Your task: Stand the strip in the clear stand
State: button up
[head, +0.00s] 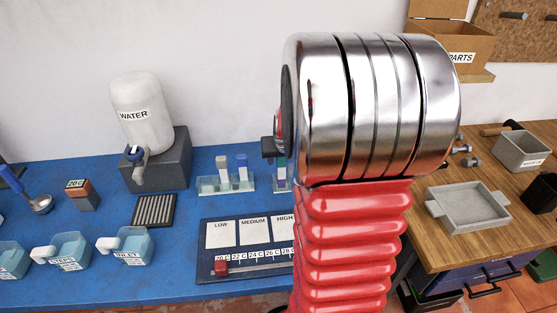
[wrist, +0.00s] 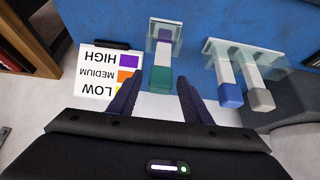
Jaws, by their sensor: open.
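In the wrist view a pale strip with a green top (wrist: 160,78) and a purple patch lower down appears to stand upright in a small clear stand (wrist: 153,43). My gripper (wrist: 158,84) is open, its two dark fingers to either side of the green top, with visible gaps. I cannot tell how deep the strip sits. In the head view this stand (head: 282,184) is mostly hidden behind my arm. A colour card (wrist: 97,66) marked HIGH, MEDIUM and LOW, with purple, orange and yellow squares, lies to the left in the wrist view.
A second clear stand (head: 208,186) holds a blue-topped strip (head: 242,170) and a grey-topped strip (head: 222,168). A labelled panel (head: 240,238) with a red slider, a water jug (head: 138,105) and several scoop-like tubs (head: 128,245) are on the blue bench.

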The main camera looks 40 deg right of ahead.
jog(key=shift+r, duration=0.1)
jog(key=v, duration=1.2)
dwell(0.7)
jog(key=shift+a, duration=0.1)
jog(key=s+a+r+n+y, duration=0.1)
jog(key=s+a+n, duration=0.2)
jog(key=a, duration=1.1)
jog(key=s+a+r+n+y, duration=0.1)
jog(key=s+a+n+y, duration=0.1)
jog(key=s+a, duration=0.6)
jog(key=a+n, duration=0.1)
jog(key=a, duration=0.6)
jog(key=shift+r+n+y, duration=0.2)
jog(key=shift+n+y, duration=0.1)
jog(key=shift+n, duration=0.1)
